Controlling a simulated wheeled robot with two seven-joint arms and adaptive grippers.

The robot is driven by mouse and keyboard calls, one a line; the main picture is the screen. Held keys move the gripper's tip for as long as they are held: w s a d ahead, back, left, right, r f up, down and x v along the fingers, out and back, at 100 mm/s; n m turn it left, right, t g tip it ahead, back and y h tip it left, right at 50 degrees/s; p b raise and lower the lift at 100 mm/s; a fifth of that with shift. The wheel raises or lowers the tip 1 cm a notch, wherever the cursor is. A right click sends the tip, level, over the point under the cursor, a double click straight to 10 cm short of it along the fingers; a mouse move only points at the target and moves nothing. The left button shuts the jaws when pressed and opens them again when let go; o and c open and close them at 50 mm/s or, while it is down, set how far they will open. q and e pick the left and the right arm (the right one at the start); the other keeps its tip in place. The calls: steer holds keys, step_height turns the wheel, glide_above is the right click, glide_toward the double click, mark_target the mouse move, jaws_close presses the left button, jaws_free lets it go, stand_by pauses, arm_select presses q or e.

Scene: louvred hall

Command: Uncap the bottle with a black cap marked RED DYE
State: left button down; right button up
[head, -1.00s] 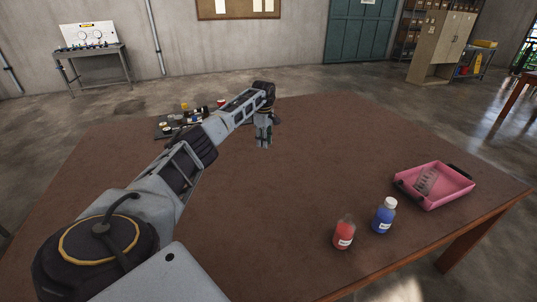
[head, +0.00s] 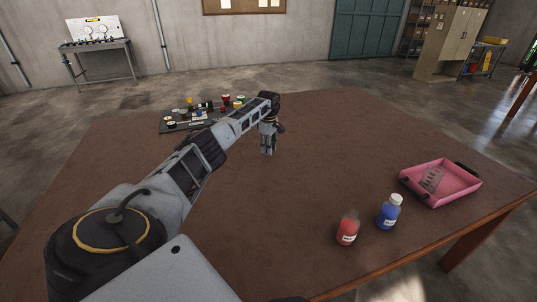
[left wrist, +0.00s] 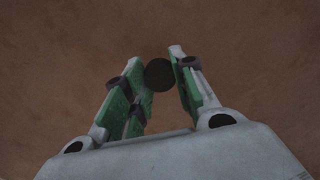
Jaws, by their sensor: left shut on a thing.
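A bottle of red liquid (head: 347,230) stands upright near the table's front right. No black cap shows on its neck; its white label is too small to read. My left gripper (head: 268,152) is over the middle of the table, far to the left of the bottle, pointing down. In the left wrist view, a round black cap (left wrist: 159,74) sits between the fingertips of this gripper (left wrist: 162,78), which is shut on it. The cap is hidden or too small to make out in the head view. My right gripper is not in view.
A blue bottle with a white cap (head: 389,212) stands just right of the red one. A pink tray (head: 455,194) lies farther right, holding a greyish object. A dark board (head: 175,127) with several small items lies at the far left. The brown table's (head: 300,205) middle is clear.

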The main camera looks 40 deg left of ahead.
mark_target(268, 158)
arm_select(q)
steer(key=shift+f, duration=0.45)
step_height(268, 158, down, 2)
steer(key=shift+f, duration=0.45)
steer(key=shift+b, duration=0.3)
steer(key=c, duration=1.2)
jaws_free()
steer(key=shift+o, duration=0.2)
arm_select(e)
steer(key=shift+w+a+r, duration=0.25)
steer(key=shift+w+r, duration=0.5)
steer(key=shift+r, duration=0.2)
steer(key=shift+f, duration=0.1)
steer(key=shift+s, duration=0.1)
